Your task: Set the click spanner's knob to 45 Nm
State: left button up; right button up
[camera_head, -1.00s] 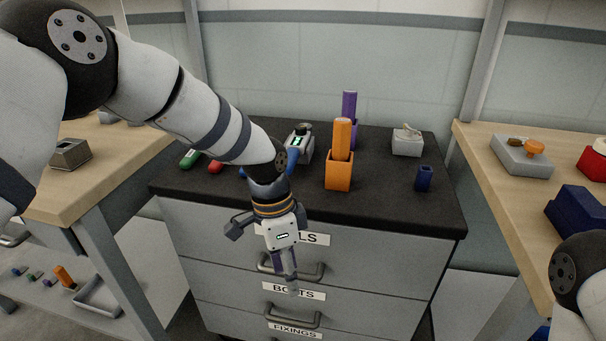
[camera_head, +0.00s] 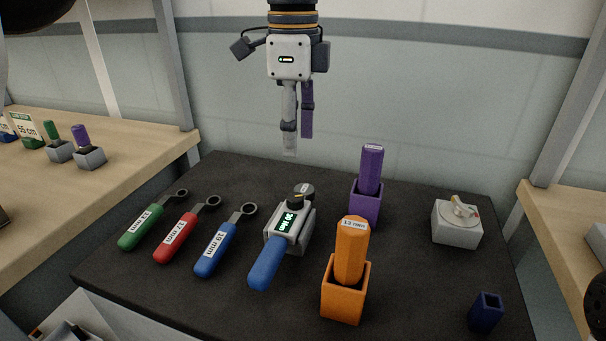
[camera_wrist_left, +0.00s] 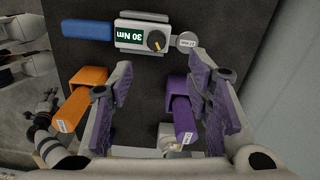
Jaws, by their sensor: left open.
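The click spanner (camera_head: 284,229) lies on the dark bench top (camera_head: 240,314) with its blue handle toward the front. Its display reads 30 Nm, and the black knob (camera_head: 295,201) sits at the display's far end. In the left wrist view the spanner (camera_wrist_left: 131,32) lies near the top, display reading 30 Nm, and the knob (camera_wrist_left: 156,41) has an orange pointer mark. My left gripper (camera_head: 296,150) points down, raised over the back of the bench. It also shows in the left wrist view (camera_wrist_left: 160,85), fingers apart and empty. My right gripper is not seen.
Green (camera_head: 142,227), red (camera_head: 176,238) and blue (camera_head: 213,247) spanners lie left of the click spanner. A purple holder (camera_head: 366,205) and an orange holder (camera_head: 344,291) stand right with upright handles. Further right are a grey box (camera_head: 456,226) and a small blue holder (camera_head: 486,312).

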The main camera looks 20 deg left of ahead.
aim_at(295, 196)
pick_arm(q)
jog(key=f, duration=1)
jog(key=shift+s+f, duration=0.3)
jog(key=shift+f, duration=0.05)
grip_shut()
